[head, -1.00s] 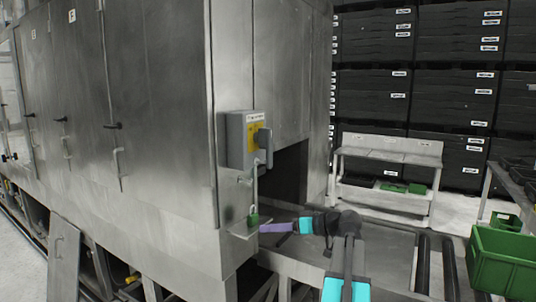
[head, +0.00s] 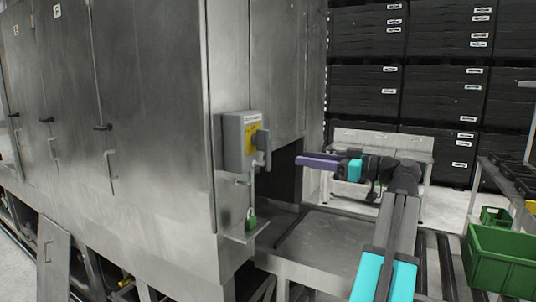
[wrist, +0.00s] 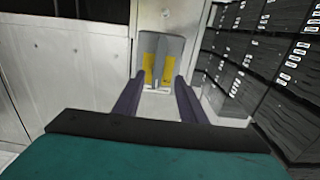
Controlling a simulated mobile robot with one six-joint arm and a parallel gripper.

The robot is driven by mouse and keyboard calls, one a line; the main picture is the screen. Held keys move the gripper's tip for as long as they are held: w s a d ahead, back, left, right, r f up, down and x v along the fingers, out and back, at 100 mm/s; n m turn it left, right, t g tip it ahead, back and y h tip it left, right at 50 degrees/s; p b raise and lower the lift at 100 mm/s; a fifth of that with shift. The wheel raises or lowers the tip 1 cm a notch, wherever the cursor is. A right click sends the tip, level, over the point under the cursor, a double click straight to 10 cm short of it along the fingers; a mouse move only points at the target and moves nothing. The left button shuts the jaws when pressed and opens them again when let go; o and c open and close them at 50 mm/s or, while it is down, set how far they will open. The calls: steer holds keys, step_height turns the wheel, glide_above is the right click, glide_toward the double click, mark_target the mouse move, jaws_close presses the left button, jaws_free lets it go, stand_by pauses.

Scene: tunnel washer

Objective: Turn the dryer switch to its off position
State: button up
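The dryer switch (head: 236,143) is a grey box with a yellow plate and a grey handle (head: 264,147) on its front, fixed to the steel cabinet's end face. It also shows in the wrist view (wrist: 161,60), straight ahead beyond the fingers. The handle looks upright in the head view. My gripper (head: 299,160) has purple fingers and is to the right of the switch, apart from it, pointing left toward it. In the wrist view the two fingers (wrist: 158,84) stand apart with nothing between them.
A green padlock (head: 251,219) is by a small ledge (head: 245,234) below the switch. The steel cabinet (head: 150,120) has an opening to the right of the switch. Black crates (head: 365,95) are stacked behind, with green bins (head: 502,258) at right.

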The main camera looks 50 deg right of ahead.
mark_target(269, 154)
steer(key=shift+w, duration=0.1)
steer(key=p+x, duration=0.4)
steer(key=x, duration=0.8)
steer(key=shift+r, duration=0.15)
steer(key=shift+p+x, duration=0.35)
steer(key=shift+x, duration=0.45)
steer(key=shift+c, duration=0.3)
jaws_close()
steer(key=shift+a, duration=0.15)
